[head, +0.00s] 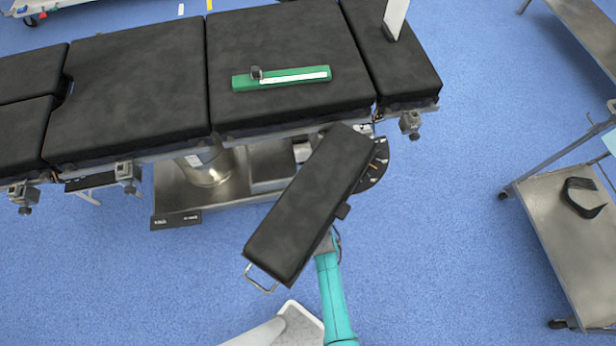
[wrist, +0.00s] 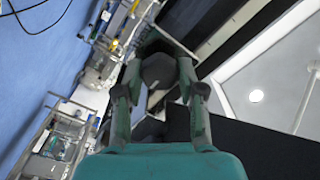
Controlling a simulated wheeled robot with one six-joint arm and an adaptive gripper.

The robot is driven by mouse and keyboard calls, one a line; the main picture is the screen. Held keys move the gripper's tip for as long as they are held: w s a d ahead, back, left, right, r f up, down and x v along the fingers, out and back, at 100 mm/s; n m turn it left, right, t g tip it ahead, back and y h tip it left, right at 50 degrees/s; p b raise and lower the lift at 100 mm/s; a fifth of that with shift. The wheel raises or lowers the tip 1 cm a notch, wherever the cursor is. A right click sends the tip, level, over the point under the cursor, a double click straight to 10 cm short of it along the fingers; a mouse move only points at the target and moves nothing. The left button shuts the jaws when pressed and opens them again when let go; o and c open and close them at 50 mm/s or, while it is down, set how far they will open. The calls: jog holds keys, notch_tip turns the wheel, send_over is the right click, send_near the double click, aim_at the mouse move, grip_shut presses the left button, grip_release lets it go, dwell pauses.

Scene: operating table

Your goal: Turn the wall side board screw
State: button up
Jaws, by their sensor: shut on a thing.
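The side board (head: 310,200) is a long black pad that sticks out at a slant from the table's near edge, by a dark plate with marks (head: 376,168). In the wrist view, my gripper (wrist: 160,68) is shut on a dark rounded knob, which looks like the board's screw (wrist: 158,73); a finger lies on each side of it. In the head view my turquoise arm runs up to the board's lower right edge. The board hides my gripper and the screw there.
The operating table (head: 130,85) has black pads and rail clamps (head: 409,124). A green bar with a white strip (head: 282,78) lies on it. A metal trolley (head: 555,225) with a black curved thing (head: 583,198) stands at right. Blue floor is clear between.

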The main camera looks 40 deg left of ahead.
jog(key=shift+m, duration=8)
jog(key=o, duration=1.1)
jog(key=shift+o, duration=0.2)
jog(key=v, duration=1.2)
